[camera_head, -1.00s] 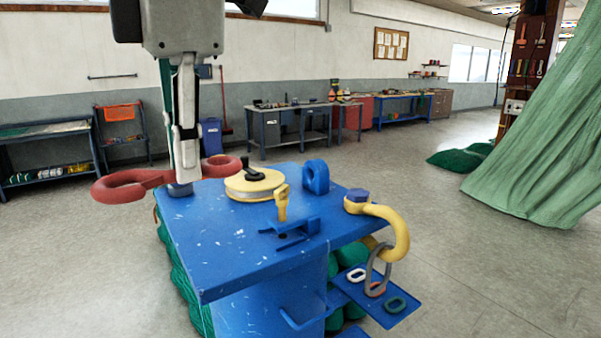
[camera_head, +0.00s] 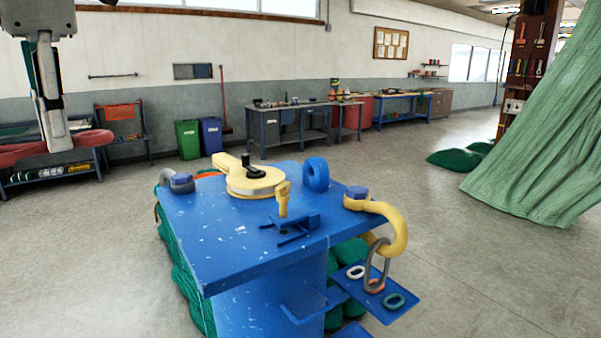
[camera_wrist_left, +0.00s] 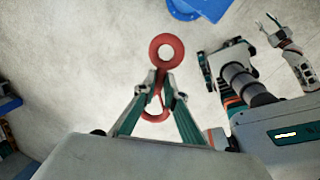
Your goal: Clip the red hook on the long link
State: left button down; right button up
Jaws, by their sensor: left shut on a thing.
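My left gripper (camera_head: 52,138) is shut on the red hook (camera_head: 78,140) and holds it in the air at the far left of the head view, clear of the blue table. In the left wrist view, the red hook (camera_wrist_left: 166,48) shows a round eye beyond the fingertips (camera_wrist_left: 160,84) and a curved part between the fingers. A long grey link (camera_head: 369,268) hangs from the yellow hook (camera_head: 398,228) at the table's right edge. The right gripper is out of the head view.
A low blue tray (camera_head: 408,312) holds small links below the long link. Open floor lies around.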

pick_arm(q)
jog(key=w+f+m+h, duration=0.1)
jog(key=w+f+m, duration=0.4)
jog(key=f, duration=0.6)
jog(key=w+f+m+h, duration=0.1)
jog(key=w+f+m, duration=0.1)
jog(key=f+m, duration=0.7)
jog(key=s+d+f+m+h, duration=0.1)
jog(key=s+d+f+m, duration=0.1)
jog(key=f+m, duration=0.5)
jog(key=s+d+f+m+g+h, duration=0.1)
jog(key=f+m, duration=0.6)
jog(key=f, duration=0.8)
jog(key=s+d, duration=0.1)
jog(key=d, duration=0.1)
jog(key=shift+s+d+f, duration=0.25)
jog(key=shift+d+f, duration=0.05)
jog(key=shift+d, duration=0.05)
